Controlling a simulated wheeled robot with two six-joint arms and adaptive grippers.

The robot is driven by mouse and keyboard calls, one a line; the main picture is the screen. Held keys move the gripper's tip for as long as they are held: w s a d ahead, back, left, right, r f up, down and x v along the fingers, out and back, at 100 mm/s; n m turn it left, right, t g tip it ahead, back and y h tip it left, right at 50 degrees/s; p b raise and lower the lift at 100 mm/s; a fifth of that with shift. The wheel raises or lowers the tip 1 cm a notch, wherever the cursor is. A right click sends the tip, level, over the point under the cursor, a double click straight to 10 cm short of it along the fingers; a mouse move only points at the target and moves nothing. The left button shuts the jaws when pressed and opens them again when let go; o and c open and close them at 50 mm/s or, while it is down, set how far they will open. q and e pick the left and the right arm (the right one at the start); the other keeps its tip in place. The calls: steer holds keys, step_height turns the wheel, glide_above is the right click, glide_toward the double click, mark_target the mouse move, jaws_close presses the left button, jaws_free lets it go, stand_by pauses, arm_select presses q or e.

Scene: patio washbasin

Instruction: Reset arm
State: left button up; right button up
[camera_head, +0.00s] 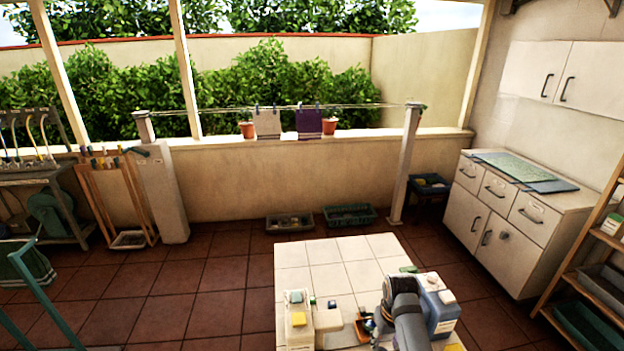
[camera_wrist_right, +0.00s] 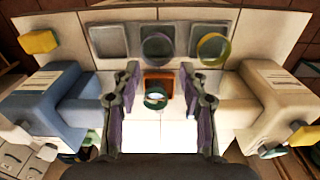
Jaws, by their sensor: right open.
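My right arm reaches over the pale tiled counter (camera_head: 330,262) in the head view, and its gripper mostly hides behind my own arm there. In the right wrist view the right gripper (camera_wrist_right: 158,78) is open and empty, its two fingers apart. Between and beyond the fingers lie a small orange tray (camera_wrist_right: 159,76) and a dark green ring (camera_wrist_right: 155,101). A blue container (camera_wrist_right: 48,103) stands left of the fingers and a cream container (camera_wrist_right: 258,105) right of them. My left gripper is not in view.
A yellow block (camera_wrist_right: 39,42) sits at upper left. A white cabinet (camera_head: 510,222) and a wooden shelf stand at right. The counter's far part is mostly clear. Two crates sit by the wall.

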steer(key=s+d+r+t, duration=0.2)
steer(key=s, duration=0.8)
steer(key=s+d+r+t, duration=0.1)
steer(key=s+d+r, duration=0.15)
steer(key=s, duration=0.85)
step_height(320, 180, down, 31)
steer(key=s+d+g+b, duration=0.1)
steer(key=s+d+b, duration=0.1)
steer(key=d+b, duration=0.1)
arm_select(q)
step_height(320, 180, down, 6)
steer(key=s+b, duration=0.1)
steer(key=b, duration=0.1)
steer(key=shift+b, duration=0.4)
arm_select(e)
steer(key=s+d+f+g, duration=0.1)
steer(key=s+f, duration=1.7)
steer(key=shift+s+f+m+h, duration=0.2)
steer(key=shift+m+h, duration=0.1)
steer(key=shift+m, duration=0.1)
